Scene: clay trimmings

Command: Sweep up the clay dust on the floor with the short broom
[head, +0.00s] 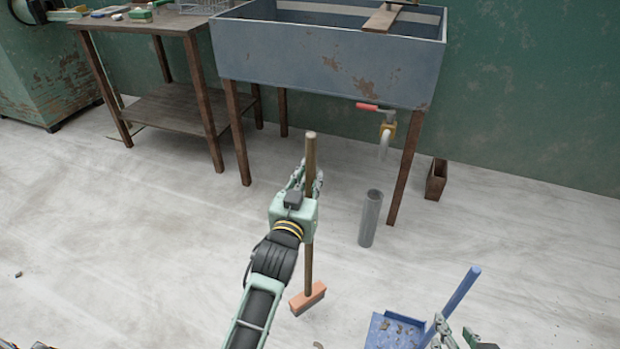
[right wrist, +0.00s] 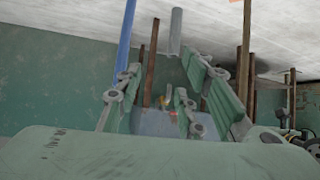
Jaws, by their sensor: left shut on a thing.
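The short broom (head: 309,262) stands nearly upright, its orange head (head: 307,298) at the floor. My left gripper (head: 308,180) is shut on its wooden handle near the top. A blue dustpan (head: 380,338) lies at the lower right, partly cut off, with a few clay bits (head: 385,324) on it. Its blue handle (head: 461,291) rises to the right. My right gripper (head: 448,333) is beside this handle; in the right wrist view its fingers (right wrist: 170,85) are spread, with the blue handle (right wrist: 126,40) by the left one. Small clay bits (head: 18,274) lie on the floor at far left.
A grey sink (head: 320,60) on wooden legs stands behind, with a grey pipe (head: 370,218) upright below its tap. A wooden box (head: 436,180) is by the wall. A wooden table (head: 150,25) stands at back left. The left floor is mostly clear.

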